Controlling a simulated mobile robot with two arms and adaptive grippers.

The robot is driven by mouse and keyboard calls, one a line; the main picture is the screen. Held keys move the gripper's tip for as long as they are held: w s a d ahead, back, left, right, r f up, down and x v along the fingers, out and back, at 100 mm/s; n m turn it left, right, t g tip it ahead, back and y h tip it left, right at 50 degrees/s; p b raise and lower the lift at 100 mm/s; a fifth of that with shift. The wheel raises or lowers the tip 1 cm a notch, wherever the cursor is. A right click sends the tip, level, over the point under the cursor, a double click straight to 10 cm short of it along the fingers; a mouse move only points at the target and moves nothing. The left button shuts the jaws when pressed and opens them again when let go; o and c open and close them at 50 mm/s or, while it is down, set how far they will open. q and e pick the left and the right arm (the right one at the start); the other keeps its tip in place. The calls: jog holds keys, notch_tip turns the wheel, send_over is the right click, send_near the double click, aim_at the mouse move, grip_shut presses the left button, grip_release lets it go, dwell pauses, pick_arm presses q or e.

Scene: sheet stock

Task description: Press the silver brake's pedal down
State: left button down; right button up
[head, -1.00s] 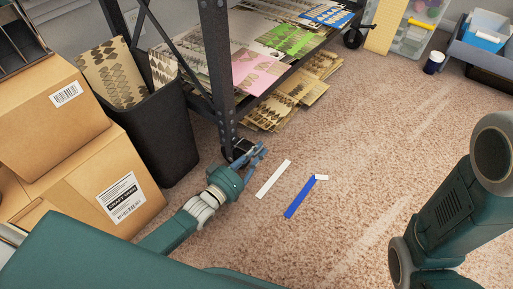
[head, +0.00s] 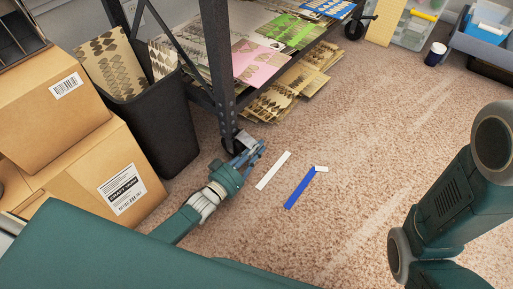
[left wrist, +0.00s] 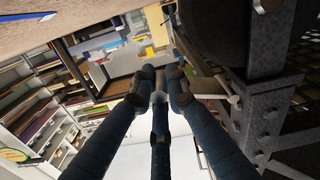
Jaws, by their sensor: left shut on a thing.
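The silver brake's pedal (head: 243,138) is a small grey-silver part at the caster under the rack's near post. It is small and partly hidden by my fingers in the head view. My left gripper (head: 258,149) reaches low over the carpet, with its fingers right at this part. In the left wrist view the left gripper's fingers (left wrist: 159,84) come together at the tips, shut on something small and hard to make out. A pale lever-like part (left wrist: 218,88) lies just right of the tips there, beside the rack post. My right gripper is not in view.
The black rack post (head: 219,75) stands just behind my left gripper. A black bin (head: 150,125) and cardboard boxes (head: 75,150) crowd the left. A white strip (head: 273,170) and a blue strip (head: 299,190) lie on open carpet to the right.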

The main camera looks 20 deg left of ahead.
pick_arm(q)
jog(key=shift+d, duration=0.15)
jog(key=c, duration=1.7)
grip_release()
jog(key=shift+r, duration=0.1)
